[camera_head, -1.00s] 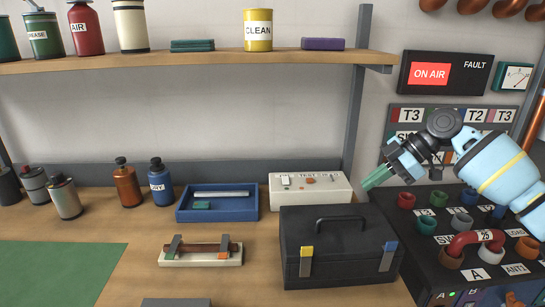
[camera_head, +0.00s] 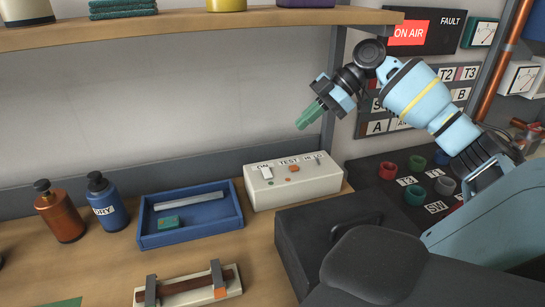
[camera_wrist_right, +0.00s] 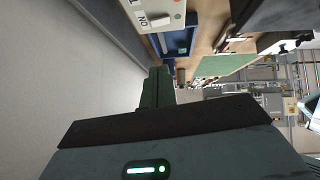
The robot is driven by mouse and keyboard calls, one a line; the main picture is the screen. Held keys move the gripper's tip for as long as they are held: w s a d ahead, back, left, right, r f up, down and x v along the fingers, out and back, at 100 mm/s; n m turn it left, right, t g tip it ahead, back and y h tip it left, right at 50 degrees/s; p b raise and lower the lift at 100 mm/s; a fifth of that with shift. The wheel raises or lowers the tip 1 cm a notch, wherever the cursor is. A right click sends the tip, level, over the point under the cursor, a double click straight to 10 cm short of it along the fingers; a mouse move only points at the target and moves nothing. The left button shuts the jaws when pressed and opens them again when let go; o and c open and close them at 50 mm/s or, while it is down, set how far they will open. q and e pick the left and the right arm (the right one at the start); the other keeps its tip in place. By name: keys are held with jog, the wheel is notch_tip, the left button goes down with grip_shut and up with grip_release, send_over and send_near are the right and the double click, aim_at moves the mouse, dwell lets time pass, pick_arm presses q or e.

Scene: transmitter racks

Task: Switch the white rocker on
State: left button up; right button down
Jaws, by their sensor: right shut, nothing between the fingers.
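The white rocker (camera_head: 266,172) is a small white switch on the left part of the cream test box (camera_head: 300,190), under an ON label. The box stands on the bench at the back, beside the blue tray. I cannot tell whether the rocker is on or off. My right gripper (camera_head: 306,118) has green fingers, shut and empty, in the air above the box and apart from it. My left gripper is not in view.
The blue tray (camera_head: 190,238) is left of the box, with two bottles (camera_head: 102,198) beyond it. A black toolbox (camera_head: 310,235) is in front of the box. The wooden shelf (camera_head: 200,29) and its post (camera_head: 331,95) are near my right gripper.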

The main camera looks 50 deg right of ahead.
send_over(266, 170)
jog(key=s+d, duration=0.2)
notch_tip(266, 170, down, 6)
jog(key=shift+d+f+p, duration=0.1)
jog(key=shift+f+p, duration=0.05)
jog(key=shift+p, duration=0.15)
jog(key=f, duration=0.3)
jog(key=shift+w+a+f, duration=0.2)
jog(key=shift+w, duration=0.2)
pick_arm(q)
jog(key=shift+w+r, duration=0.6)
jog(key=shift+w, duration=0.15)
pick_arm(e)
jog(key=shift+f, duration=0.7)
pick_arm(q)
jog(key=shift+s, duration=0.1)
pick_arm(e)
jog(key=shift+d, duration=0.1)
jog(key=shift+w+f+g, duration=0.2)
jog(key=shift+g, duration=0.1)
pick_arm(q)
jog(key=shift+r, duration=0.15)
pick_arm(e)
jog(key=shift+f, duration=0.15)
jog(key=shift+s, duration=0.1)
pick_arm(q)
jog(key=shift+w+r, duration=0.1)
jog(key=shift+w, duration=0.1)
